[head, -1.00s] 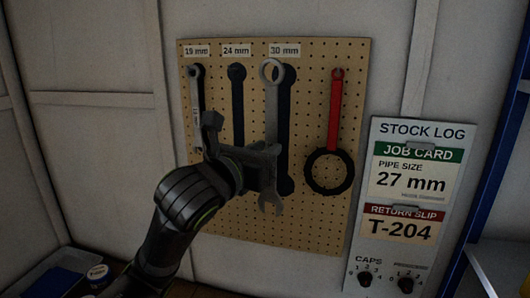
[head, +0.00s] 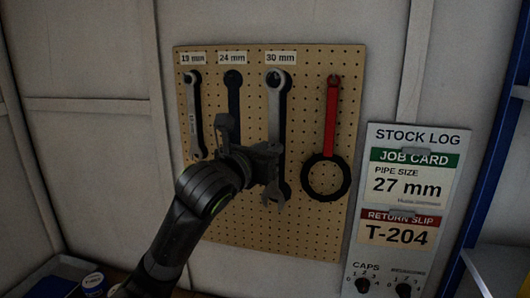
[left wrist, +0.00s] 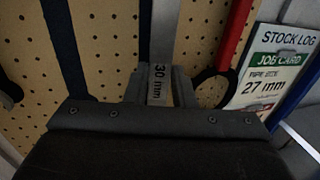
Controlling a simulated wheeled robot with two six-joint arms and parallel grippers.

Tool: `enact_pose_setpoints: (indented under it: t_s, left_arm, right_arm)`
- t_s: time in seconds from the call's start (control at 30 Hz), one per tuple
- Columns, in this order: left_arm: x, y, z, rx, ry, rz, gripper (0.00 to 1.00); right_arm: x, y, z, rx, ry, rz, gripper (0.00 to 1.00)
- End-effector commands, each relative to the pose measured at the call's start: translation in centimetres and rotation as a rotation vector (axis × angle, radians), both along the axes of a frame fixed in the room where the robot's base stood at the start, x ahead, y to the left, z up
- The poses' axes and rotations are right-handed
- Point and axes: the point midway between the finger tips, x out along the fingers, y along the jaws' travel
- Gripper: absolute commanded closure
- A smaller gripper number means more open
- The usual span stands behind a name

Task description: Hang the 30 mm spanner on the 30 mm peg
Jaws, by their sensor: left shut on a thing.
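The 30 mm spanner (head: 274,115) is grey and hangs upright, ring end up, in front of the pegboard. My left gripper (head: 268,165) is shut on its lower shaft; the open jaw end shows below the fingers. In the left wrist view the shaft, marked "30 mm" (left wrist: 160,75), stands between the fingers. The ring (head: 277,79) overlaps the top of the dark 30 mm outline, under the 30 mm label (head: 281,57). A dark spot shows inside the ring, but I cannot tell if the ring is around the peg. My right gripper is out of view.
The pegboard (head: 225,215) also holds a 19 mm spanner (head: 194,110) at left and a red-handled ring tool (head: 331,120) at right. The 24 mm outline (head: 233,95) is empty. A stock log panel (head: 417,137) is at the right.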

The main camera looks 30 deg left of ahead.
Motion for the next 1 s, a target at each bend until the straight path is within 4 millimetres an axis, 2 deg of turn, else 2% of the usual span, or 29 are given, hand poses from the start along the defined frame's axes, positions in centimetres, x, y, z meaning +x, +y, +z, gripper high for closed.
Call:
enact_pose_setpoints:
  t_s: [0.6,1.0]
  left_arm:
    - [3.2,0.8,-0.5,0.002,-0.004,0.000,1.00]
    - [3.6,0.9,-0.8,0.002,-0.005,-0.001,1.00]
  right_arm:
    - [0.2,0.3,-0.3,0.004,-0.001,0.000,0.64]
    - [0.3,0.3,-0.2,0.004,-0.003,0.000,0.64]
